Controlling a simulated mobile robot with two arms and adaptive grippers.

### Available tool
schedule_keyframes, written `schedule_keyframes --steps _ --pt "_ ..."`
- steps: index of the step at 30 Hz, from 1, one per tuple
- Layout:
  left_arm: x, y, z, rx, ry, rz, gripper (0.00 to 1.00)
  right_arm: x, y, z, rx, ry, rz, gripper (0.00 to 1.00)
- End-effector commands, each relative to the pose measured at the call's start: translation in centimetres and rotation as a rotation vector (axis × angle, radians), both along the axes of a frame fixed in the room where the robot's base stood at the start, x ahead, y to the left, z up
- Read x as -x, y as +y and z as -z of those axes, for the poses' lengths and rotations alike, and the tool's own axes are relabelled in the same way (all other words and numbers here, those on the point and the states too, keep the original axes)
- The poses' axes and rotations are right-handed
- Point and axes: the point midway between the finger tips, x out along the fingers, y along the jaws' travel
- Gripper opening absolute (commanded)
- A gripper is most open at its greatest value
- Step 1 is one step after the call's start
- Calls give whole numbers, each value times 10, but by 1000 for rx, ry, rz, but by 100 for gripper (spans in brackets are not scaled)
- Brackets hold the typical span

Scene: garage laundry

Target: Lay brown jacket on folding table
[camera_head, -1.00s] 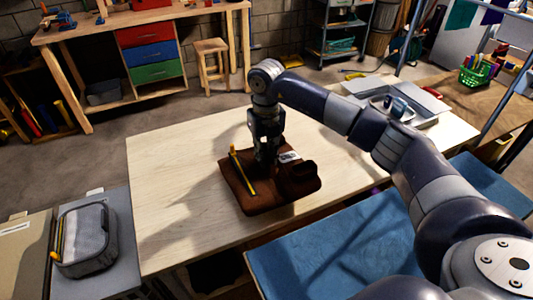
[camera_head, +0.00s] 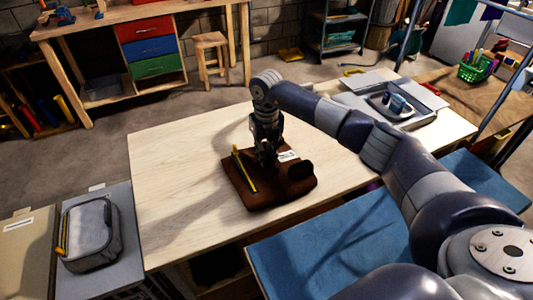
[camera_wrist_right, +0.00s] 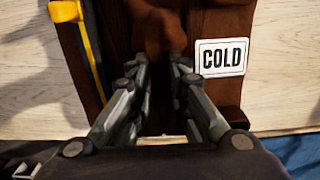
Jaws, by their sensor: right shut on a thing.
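The brown jacket (camera_head: 270,190) lies as a folded bundle on the pale wooden folding table (camera_head: 185,165), near its front edge. A yellow strip runs along its left part, and a white label reading "COLD" is on it in the right wrist view (camera_wrist_right: 221,58). My right gripper (camera_head: 267,160) points down onto the jacket from above. In the right wrist view its fingers (camera_wrist_right: 160,75) are closed around a raised fold of brown cloth. My left gripper is in neither view.
A grey tray (camera_head: 425,108) with small blue items stands at the table's back right. A blue surface (camera_head: 335,240) lies in front. A grey mesh pouch (camera_head: 90,232) is at the left. A workbench (camera_head: 110,25) and stool (camera_head: 210,55) stand behind. The table's left part is bare.

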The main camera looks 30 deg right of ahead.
Motion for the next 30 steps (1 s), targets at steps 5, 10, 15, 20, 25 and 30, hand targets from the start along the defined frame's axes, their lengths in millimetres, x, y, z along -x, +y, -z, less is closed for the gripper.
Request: schedule_keyframes --steps 5,10,15,20,25,30 --pt "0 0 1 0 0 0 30 0 0 1 0 0 1 36" --pt "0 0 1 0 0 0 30 0 0 1 0 0 1 36" --pt "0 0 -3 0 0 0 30 0 0 -3 0 0 1 36" --pt "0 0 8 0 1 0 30 -1 0 -22 1 -5 -1 36" --pt "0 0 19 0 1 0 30 -1 -1 -59 0 -6 0 36" --pt "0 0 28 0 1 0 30 -1 0 -93 1 -4 0 36"
